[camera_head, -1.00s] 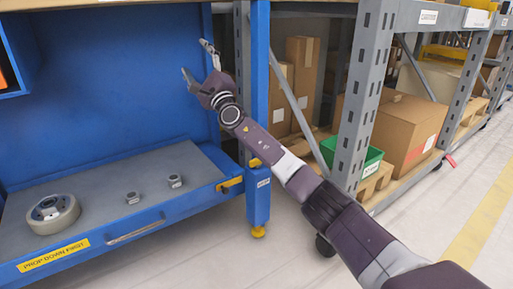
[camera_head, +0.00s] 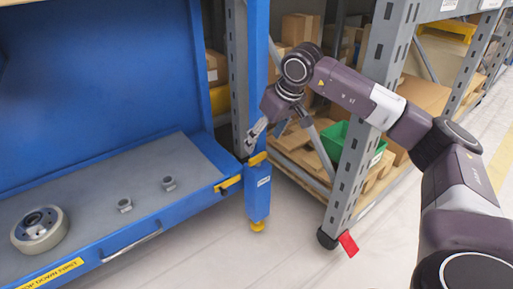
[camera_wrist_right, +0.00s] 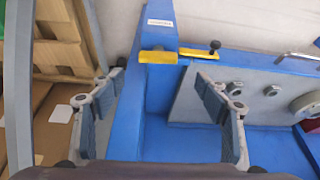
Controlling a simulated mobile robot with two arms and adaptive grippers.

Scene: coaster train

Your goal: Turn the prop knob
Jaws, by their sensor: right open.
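The blue post (camera_head: 257,195) at the bench's right end carries a yellow block (camera_head: 257,158), which also shows in the wrist view (camera_wrist_right: 158,57). Beside it, a yellow bar (camera_head: 228,184) sits on the bench edge; in the wrist view a small black knob (camera_wrist_right: 215,45) stands at the end of this bar. I cannot tell for sure which part is the prop knob. My right gripper (camera_head: 255,138) is just above the yellow block, pointing down. In the wrist view its open, empty fingers (camera_wrist_right: 160,78) straddle the blue post, short of the block. My left gripper is out of view.
Grey shelving (camera_head: 372,130) with cartons and a green bin (camera_head: 350,146) stands close on the right. The floor in front is clear.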

